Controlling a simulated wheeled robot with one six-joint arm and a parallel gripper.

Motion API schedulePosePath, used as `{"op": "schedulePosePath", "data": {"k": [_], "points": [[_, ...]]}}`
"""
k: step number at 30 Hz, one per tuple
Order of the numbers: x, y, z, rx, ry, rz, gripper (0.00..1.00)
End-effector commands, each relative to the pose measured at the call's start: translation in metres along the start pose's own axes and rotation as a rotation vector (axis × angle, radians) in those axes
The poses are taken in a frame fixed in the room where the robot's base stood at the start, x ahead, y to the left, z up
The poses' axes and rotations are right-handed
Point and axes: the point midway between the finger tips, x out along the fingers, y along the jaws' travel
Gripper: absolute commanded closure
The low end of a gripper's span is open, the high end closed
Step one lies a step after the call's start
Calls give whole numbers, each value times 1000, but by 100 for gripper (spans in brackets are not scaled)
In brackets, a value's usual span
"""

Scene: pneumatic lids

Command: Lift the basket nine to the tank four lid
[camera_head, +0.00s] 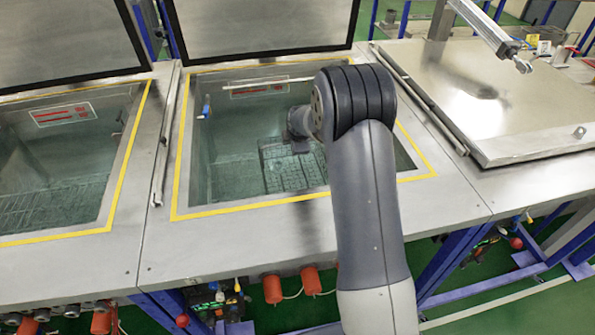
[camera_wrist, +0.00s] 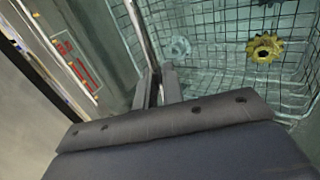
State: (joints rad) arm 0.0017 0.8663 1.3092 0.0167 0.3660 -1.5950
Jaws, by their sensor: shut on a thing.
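In the wrist view my gripper (camera_wrist: 157,88) is shut on a thin metal bar (camera_wrist: 140,35), which looks like the handle of a wire basket (camera_wrist: 215,30). The fingertips are hidden there. The middle tank's lid (camera_head: 255,25) stands open at the back. No number is readable, so I cannot tell which tank is four.
The left tank (camera_head: 55,175) is also open, its lid (camera_head: 60,40) raised. The right tank's metal lid (camera_head: 500,100) is shut, with a pneumatic cylinder (camera_head: 485,25) above it. Yellow lines edge the open tanks. Orange fittings (camera_head: 290,285) hang along the front.

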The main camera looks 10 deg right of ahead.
Motion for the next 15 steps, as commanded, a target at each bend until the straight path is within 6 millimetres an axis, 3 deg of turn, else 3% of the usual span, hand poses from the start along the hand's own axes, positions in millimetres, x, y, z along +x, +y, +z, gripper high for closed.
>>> {"op": "schedulePosePath", "data": {"k": [15], "points": [[-17, 14, 0, 0, 0, 8, 100]]}}
